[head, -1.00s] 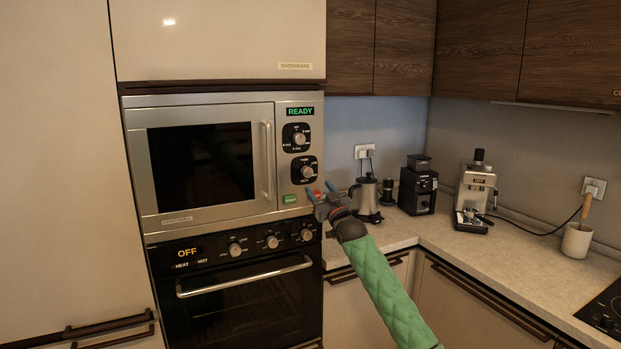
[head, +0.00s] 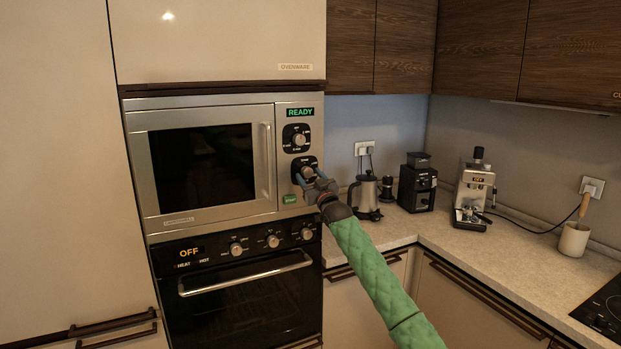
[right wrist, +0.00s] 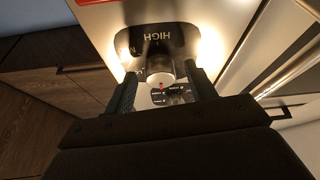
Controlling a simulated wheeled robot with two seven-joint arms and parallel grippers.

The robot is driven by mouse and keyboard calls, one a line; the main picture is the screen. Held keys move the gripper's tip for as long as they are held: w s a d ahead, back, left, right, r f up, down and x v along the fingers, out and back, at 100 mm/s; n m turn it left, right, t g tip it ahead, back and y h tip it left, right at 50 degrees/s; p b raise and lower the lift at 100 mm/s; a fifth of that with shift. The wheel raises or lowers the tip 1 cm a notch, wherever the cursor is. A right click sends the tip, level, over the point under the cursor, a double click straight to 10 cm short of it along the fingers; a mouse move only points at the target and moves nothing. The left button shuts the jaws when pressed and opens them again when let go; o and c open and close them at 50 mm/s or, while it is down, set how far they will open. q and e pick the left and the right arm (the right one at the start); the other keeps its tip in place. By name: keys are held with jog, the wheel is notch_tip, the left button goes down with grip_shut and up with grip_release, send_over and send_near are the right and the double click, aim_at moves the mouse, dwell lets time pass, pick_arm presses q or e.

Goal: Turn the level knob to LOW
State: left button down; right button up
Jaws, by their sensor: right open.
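The microwave's control panel has two round knobs on black dials. The upper knob (head: 299,139) is clear of my arm. The lower knob (head: 307,171) is partly hidden by my right gripper (head: 306,181). In the right wrist view, a pale round knob (right wrist: 160,78) sits between the two open fingers, on a dark dial whose word HIGH (right wrist: 165,37) appears upside down. I cannot tell whether the fingers touch it, and its setting is not clear. My left gripper is not in view.
A green button (head: 289,199) lies below the dials. The oven (head: 240,290) below reads OFF.

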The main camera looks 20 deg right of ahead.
jog(key=shift+c, duration=0.3)
jog(key=c, duration=0.9)
jog(key=shift+c, duration=0.2)
